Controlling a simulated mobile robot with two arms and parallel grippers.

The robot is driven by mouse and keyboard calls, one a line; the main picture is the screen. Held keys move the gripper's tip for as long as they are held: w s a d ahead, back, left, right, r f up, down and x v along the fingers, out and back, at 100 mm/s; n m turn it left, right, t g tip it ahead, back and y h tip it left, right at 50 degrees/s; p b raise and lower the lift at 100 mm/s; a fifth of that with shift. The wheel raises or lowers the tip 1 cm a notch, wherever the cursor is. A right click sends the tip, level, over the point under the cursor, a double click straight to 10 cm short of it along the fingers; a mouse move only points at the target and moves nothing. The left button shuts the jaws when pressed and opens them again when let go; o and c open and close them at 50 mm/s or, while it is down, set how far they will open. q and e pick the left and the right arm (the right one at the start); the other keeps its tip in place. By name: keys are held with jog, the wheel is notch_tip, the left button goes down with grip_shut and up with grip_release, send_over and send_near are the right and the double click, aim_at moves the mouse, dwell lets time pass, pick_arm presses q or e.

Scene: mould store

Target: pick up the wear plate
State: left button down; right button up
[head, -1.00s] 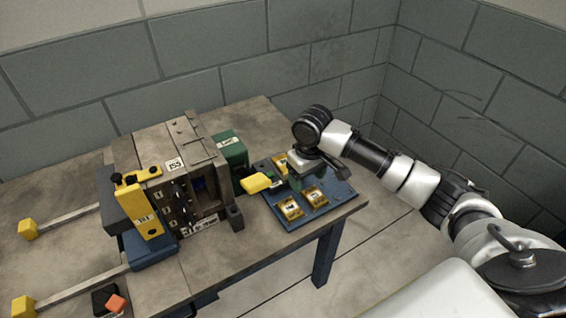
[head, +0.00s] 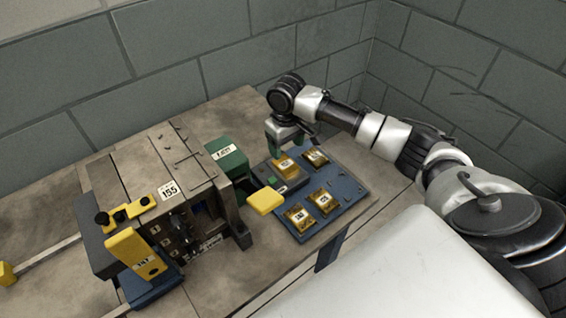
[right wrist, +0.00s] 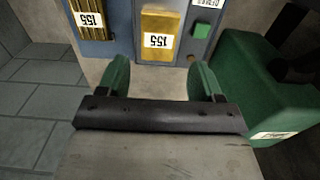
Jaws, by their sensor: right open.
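Several gold wear plates with white labels lie on a blue board on the table. The back-left plate (head: 286,165) lies just in front of my right gripper (head: 287,147), which hangs at the board's back-left edge. In the right wrist view, a gold plate (right wrist: 161,22) labelled 155 lies flat beyond the green fingers of my right gripper (right wrist: 160,80), roughly centred between them. The fingers are wide apart with nothing between them. Another plate (right wrist: 87,18) labelled 155 lies to the left. My left gripper is out of view.
The blue board (head: 343,187) also carries a small green square (right wrist: 201,30). Left of the board stand a green box (head: 226,160), a yellow block (head: 265,201) and a grey mould (head: 170,190) labelled 155. Block walls close off the back and right.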

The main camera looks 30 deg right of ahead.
aim_at(287, 165)
notch_tip(287, 165, down, 2)
jog(key=shift+s, duration=0.1)
jog(key=shift+f, duration=0.3)
notch_tip(287, 165, down, 5)
jog(key=shift+r, duration=0.1)
jog(key=shift+d, duration=0.1)
jog(key=c, duration=0.8)
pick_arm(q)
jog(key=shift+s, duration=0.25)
pick_arm(e)
jog(key=shift+c, duration=0.9)
jog(key=shift+r, duration=0.1)
